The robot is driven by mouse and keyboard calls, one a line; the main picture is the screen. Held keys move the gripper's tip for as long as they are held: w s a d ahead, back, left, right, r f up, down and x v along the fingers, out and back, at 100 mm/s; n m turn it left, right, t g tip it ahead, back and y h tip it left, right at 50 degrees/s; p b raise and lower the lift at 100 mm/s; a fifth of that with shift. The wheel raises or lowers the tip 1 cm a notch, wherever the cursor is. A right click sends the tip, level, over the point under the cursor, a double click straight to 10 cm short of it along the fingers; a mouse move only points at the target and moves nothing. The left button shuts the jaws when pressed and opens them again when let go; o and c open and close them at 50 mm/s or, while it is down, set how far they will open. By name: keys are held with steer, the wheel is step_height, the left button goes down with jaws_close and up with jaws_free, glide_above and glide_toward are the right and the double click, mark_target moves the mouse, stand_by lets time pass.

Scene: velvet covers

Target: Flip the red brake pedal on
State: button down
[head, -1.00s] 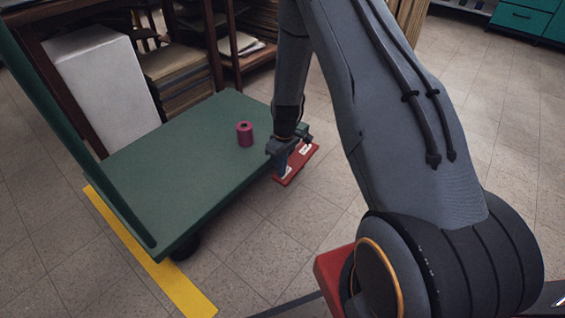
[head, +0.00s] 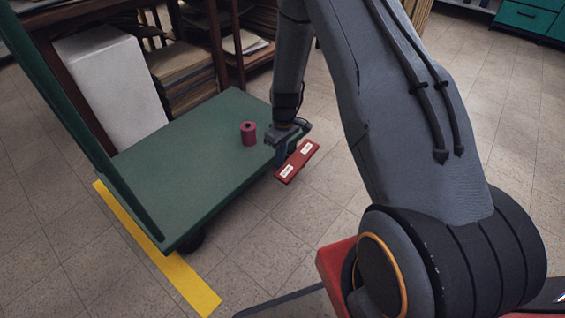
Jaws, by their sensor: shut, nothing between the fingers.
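The red brake pedal (head: 297,161) is a flat red plate with two white labels on its face. It sticks out at the right end of the green platform cart, above the tiled floor. Its labelled face is turned towards the camera. My gripper (head: 281,154) is shut and holds nothing.
The green cart deck (head: 185,180) carries a dark red spool (head: 249,133) near my gripper. A white block (head: 108,88) and shelves of stacked boards (head: 185,80) stand behind. A yellow floor strip (head: 165,262) runs along the cart's left.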

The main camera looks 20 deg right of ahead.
step_height(320, 180, up, 7)
steer(key=a+p, duration=0.1)
steer(key=p, duration=0.1)
steer(key=shift+s, duration=0.45)
steer(key=shift+a+r, duration=0.1)
